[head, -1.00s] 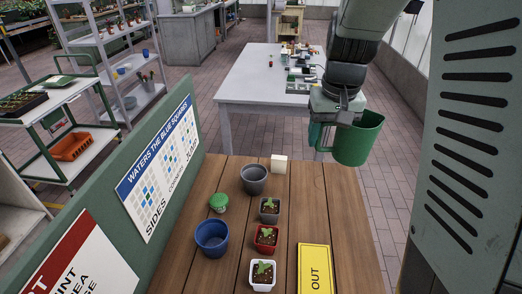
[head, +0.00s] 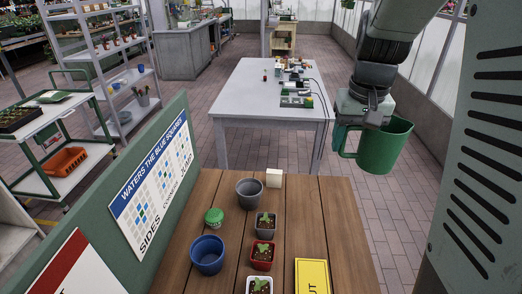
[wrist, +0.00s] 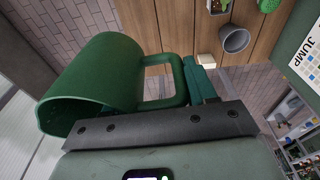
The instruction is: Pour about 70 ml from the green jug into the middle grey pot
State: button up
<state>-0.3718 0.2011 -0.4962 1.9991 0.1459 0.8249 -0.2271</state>
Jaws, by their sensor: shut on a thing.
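The green jug (head: 388,146) hangs roughly upright in the air, right of the wooden table and clear of it. My gripper (head: 345,136) is shut on its handle; the wrist view also shows the jug (wrist: 95,85) and the handle (wrist: 165,98) at the gripper's fingers (wrist: 200,90). The jug's contents do not show. Two grey pots stand on the table, left of and below the jug in the picture: a round pot (head: 249,194) and a smaller square pot (head: 265,226) with a seedling in soil. I cannot tell which is the middle one.
A red pot (head: 262,257) and a white pot (head: 259,287), both with seedlings, continue the row. A blue pot (head: 207,256), a green-topped item (head: 214,217), a white block (head: 274,178) and a yellow sign (head: 312,275) share the table. A green board (head: 165,170) borders its left side.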

jog(key=w+a+f+n, duration=0.1)
jog(key=w+a+n, duration=0.15)
jog(key=a, duration=0.85)
jog(key=w+a+f+n, duration=0.2)
jog(key=w+a, duration=0.1)
jog(key=a, duration=0.8)
jog(key=s+a+f+n, duration=0.1)
jog(key=s+a+f, duration=0.1)
jog(key=a, duration=0.7)
jog(key=s+a+f+n, duration=0.2)
jog(key=a, duration=0.8)
jog(key=shift+y, duration=0.4)
jog(key=shift+f, duration=0.1)
notch_tip(320, 180, down, 17)
jog(key=w+d+g+y, duration=0.1)
jog(key=g+y, duration=0.1)
jog(key=w+d+r+g+y, duration=0.4)
jog(key=d+r+g+y, duration=0.1)
jog(key=y, duration=0.1)
jog(key=shift+w+d+r+m+y+b, duration=0.2)
jog(key=shift+d+r+m+y+b, duration=0.1)
jog(key=shift+m, duration=0.05)
jog(key=shift+w+d+g+y, duration=0.35)
jog(key=shift+d+g+y, duration=0.05)
jog(key=shift+g+y, duration=0.2)
